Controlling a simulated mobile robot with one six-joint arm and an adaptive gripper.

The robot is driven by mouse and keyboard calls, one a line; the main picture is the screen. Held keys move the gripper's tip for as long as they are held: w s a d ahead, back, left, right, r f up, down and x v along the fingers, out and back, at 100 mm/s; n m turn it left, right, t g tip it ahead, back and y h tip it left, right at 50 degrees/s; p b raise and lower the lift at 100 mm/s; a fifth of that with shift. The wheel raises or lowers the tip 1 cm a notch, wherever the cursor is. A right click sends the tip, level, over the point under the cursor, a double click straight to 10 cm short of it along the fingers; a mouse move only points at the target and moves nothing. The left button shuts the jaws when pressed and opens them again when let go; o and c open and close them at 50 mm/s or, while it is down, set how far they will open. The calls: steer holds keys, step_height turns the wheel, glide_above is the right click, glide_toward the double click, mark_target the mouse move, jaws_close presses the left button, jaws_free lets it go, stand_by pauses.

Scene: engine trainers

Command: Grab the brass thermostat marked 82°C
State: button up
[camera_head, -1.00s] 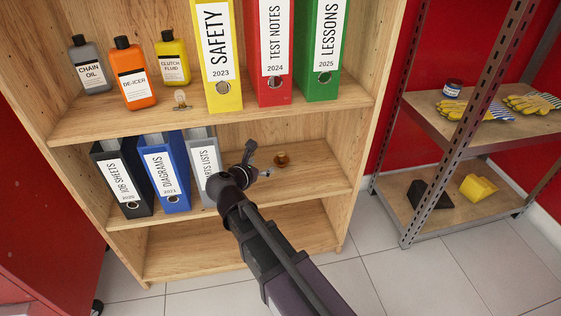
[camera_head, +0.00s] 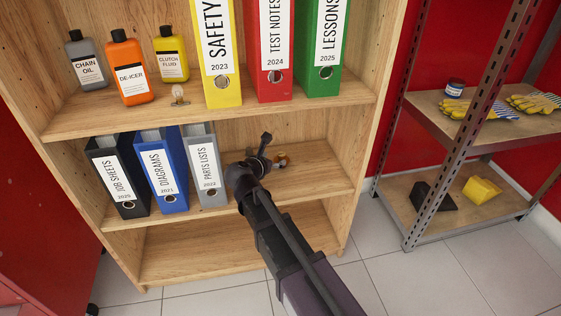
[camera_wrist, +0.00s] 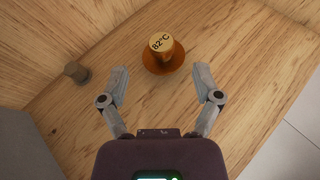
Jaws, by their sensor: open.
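The brass thermostat (camera_wrist: 164,54) stands on the wooden shelf, its round top marked 82°C, with a wide flange at its base. In the wrist view it lies just ahead of my gripper (camera_wrist: 161,82), roughly centred between the fingertips. The two fingers are spread open with nothing between them, and the thermostat is beyond their tips.
A small greyish cylinder (camera_wrist: 76,72) stands left of the thermostat. Several binders, including the grey PARTS LISTS one (camera_head: 206,172), stand at the left of this shelf (camera_head: 310,178). The shelf's right part is clear. The upper shelf (camera_head: 140,112) hangs above.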

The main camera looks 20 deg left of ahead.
mark_target(280, 156)
steer(key=shift+b+x, duration=1.05)
steer(key=shift+x, duration=1.6)
steer(key=shift+d, duration=0.1)
steer(key=shift+s, duration=0.1)
jaws_close()
